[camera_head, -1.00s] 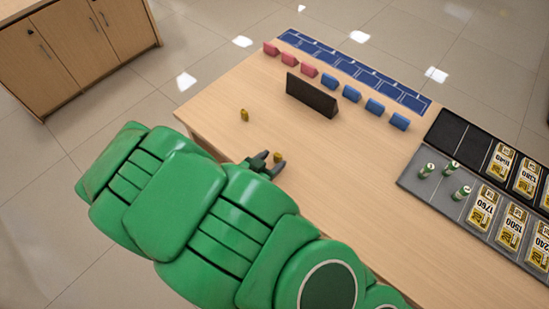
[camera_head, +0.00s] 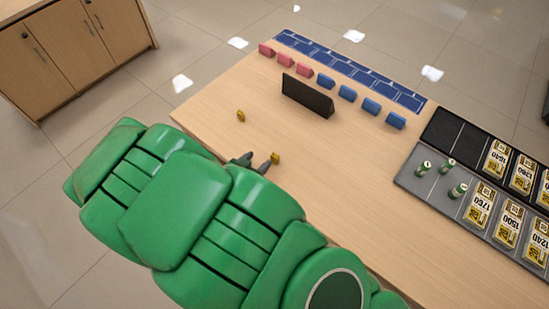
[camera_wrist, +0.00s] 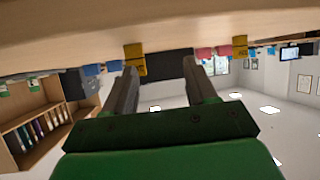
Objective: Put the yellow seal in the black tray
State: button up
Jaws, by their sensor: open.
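Two small yellow seals stand on the wooden counter (camera_head: 350,180). The nearer seal (camera_head: 275,158) is just beside my gripper (camera_head: 256,162), near the counter's front edge; the other seal (camera_head: 241,116) is farther back to the left. My gripper is open and empty. The wrist view is upside down. In it, the larger yellow seal (camera_wrist: 135,58) appears by the left fingertip of my gripper (camera_wrist: 160,68), and the smaller one (camera_wrist: 240,46) appears right of the fingers. Whether any finger touches a seal I cannot tell. The black tray (camera_head: 440,128) is at the counter's right, with gold-labelled pieces in part of it.
A grey tray (camera_head: 410,180) with several green-white cylinders and labelled pieces lies in front of the black tray. A dark upright block (camera_head: 308,95) stands mid-counter. Pink blocks (camera_head: 285,58) and blue blocks (camera_head: 348,93) line up before a blue mat (camera_head: 350,68).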

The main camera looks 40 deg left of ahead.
jog(key=s+a+n+g+y, duration=0.1)
jog(key=a, duration=0.2)
jog(key=s+a+n+g+y, duration=0.1)
jog(key=a+n, duration=0.1)
jog(key=a, duration=0.1)
jog(key=s+a+n+g+y, duration=0.1)
jog(key=a+n, duration=0.1)
jog(key=a, duration=0.1)
jog(key=shift+s+a+r, duration=0.1)
jog(key=shift+a+r, duration=0.2)
jog(key=s+a+n+g+y, duration=0.1)
jog(key=s+a+n+g, duration=0.1)
jog(key=a+n, duration=0.2)
notch_tip(320, 180, up, 5)
jog(key=n+g+h, duration=0.3)
jog(key=n+h, duration=0.3)
jog(key=n, duration=2)
send_over(274, 156)
jog(key=s, duration=0.2)
jog(key=shift+s+x, duration=0.2)
jog(key=shift+x, duration=3.45)
jog(key=shift+f, duration=0.1)
